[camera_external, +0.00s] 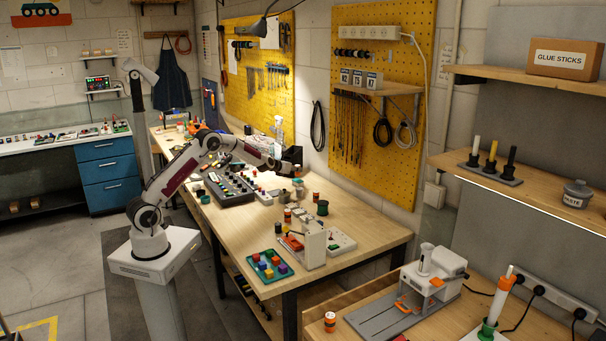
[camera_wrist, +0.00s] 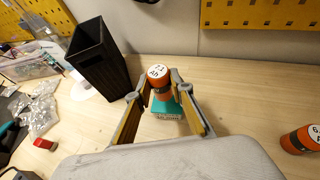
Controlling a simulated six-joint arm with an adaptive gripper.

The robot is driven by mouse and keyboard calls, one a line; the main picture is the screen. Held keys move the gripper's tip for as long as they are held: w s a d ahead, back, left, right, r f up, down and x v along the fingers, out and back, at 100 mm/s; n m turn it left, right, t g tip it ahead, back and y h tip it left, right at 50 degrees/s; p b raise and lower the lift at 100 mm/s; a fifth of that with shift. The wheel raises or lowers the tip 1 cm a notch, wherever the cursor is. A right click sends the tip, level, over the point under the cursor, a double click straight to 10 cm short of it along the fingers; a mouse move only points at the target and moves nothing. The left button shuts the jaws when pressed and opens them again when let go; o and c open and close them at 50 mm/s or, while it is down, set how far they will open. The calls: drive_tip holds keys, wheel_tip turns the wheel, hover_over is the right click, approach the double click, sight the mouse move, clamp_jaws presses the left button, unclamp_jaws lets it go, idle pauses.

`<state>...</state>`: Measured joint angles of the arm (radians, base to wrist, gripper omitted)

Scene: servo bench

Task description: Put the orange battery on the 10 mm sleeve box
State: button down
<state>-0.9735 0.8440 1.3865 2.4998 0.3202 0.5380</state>
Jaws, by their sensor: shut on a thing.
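An orange battery (camera_wrist: 161,106) with a black band and a white lettered top is upright between the fingers of my gripper (camera_wrist: 158,92) in the wrist view. The gripper is shut on it. A teal part with a pale edge shows directly below it; I cannot tell whether it belongs to the battery. In the external view my gripper (camera_external: 292,171) is over the far part of the bench. Three small boxes (camera_external: 358,78) with labels stand on the pegboard shelf; their numbers are too small to read, so I cannot tell which is the 10 mm sleeve box.
A tall black open bin (camera_wrist: 100,62) stands left of the gripper. Another orange cylinder (camera_wrist: 300,139) is at the right. A grey device with knobs (camera_external: 231,188), green spool (camera_external: 322,208) and tray of coloured blocks (camera_external: 269,267) occupy the bench.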

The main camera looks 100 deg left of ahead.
sight(296, 174)
drive_tip(key=shift+f, duration=1.35)
drive_tip(key=shift+f, duration=0.15)
drive_tip(key=c, duration=1.8)
unclamp_jaws()
drive_tip(key=shift+o, duration=0.2)
drive_tip(key=shift+r, duration=0.2)
drive_tip(key=v, duration=1.2)
